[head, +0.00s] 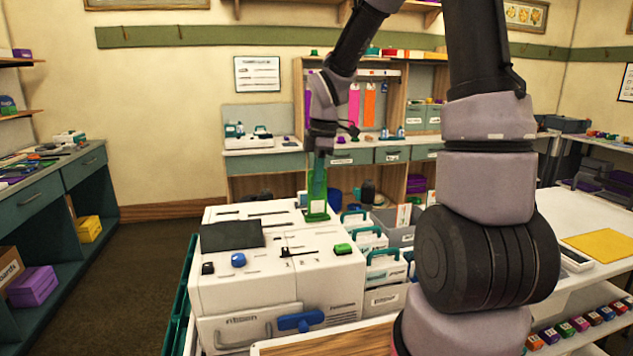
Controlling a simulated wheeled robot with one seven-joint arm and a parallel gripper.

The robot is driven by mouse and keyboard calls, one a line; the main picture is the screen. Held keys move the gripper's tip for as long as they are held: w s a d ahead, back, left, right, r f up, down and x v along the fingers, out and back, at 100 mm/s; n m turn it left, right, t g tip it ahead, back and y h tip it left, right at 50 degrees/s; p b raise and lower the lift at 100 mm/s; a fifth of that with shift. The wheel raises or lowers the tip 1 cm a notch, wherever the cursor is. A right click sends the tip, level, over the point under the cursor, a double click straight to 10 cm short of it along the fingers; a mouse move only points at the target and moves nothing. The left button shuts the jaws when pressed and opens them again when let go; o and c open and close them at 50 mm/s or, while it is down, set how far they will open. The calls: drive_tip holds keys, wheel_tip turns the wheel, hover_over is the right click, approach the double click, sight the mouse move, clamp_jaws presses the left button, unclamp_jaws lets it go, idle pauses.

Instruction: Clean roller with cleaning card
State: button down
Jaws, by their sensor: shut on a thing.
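A white box-shaped machine (275,268) stands in front of me, with a dark panel (232,235), a blue knob (238,260), a green button (343,249) and a blue lever (299,321) at its front. My gripper (320,158) points down behind the machine's back right corner. It is shut on an upright green piece (317,212), whose wider foot is low, near the machine's edge. Whether the foot touches anything is unclear. I cannot tell for certain that this piece is the cleaning card. I cannot make out a roller.
White bins with teal handles (383,266) stand close along the machine's right side. My arm hides part of the right side. A white table with a yellow sheet (604,246) is at right.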

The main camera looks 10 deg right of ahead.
sight(315, 216)
drive_tip(key=shift+f, duration=3.1)
drive_tip(key=c, duration=1)
unclamp_jaws()
drive_tip(key=shift+o, duration=0.2)
drive_tip(key=r, duration=0.3)
drive_tip(key=d+r, duration=0.1)
drive_tip(key=r, duration=0.6)
drive_tip(key=shift+d+r, duration=0.15)
drive_tip(key=shift+r, duration=0.25)
